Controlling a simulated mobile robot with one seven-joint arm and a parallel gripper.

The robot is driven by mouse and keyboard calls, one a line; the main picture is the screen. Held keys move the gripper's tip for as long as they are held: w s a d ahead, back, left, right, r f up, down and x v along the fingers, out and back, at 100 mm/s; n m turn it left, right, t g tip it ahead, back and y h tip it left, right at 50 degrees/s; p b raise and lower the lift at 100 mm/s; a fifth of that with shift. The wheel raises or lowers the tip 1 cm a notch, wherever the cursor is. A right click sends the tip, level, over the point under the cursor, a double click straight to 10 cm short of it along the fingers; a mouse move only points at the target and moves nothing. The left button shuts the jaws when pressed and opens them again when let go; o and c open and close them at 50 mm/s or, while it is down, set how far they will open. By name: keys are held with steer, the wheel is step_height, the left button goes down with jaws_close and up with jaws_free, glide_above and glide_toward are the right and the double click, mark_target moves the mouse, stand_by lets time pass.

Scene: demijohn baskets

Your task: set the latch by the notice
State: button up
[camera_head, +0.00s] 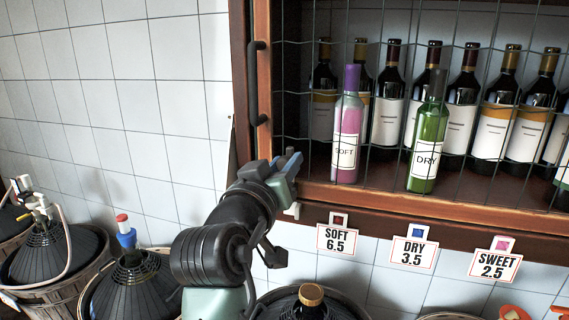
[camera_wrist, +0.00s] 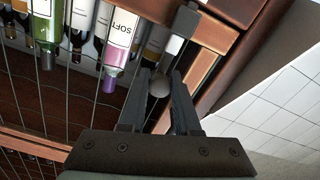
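A pale latch piece (camera_head: 293,210) shows at the lower left corner of the wire-fronted cabinet, partly hidden by my gripper (camera_head: 287,168). Cards under the cabinet read SOFT 6.5 (camera_head: 337,239), DRY 3.5 (camera_head: 414,254) and SWEET 2.5 (camera_head: 494,265).
The cabinet frame (camera_head: 262,90) has a black handle (camera_head: 254,85). Behind the wire stand a purple SOFT bottle (camera_head: 348,130), a green DRY bottle (camera_head: 427,140) and several dark wine bottles. Demijohns in baskets (camera_head: 50,255) stand below and left. White tiles cover the wall.

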jaws_close()
stand_by(1.0)
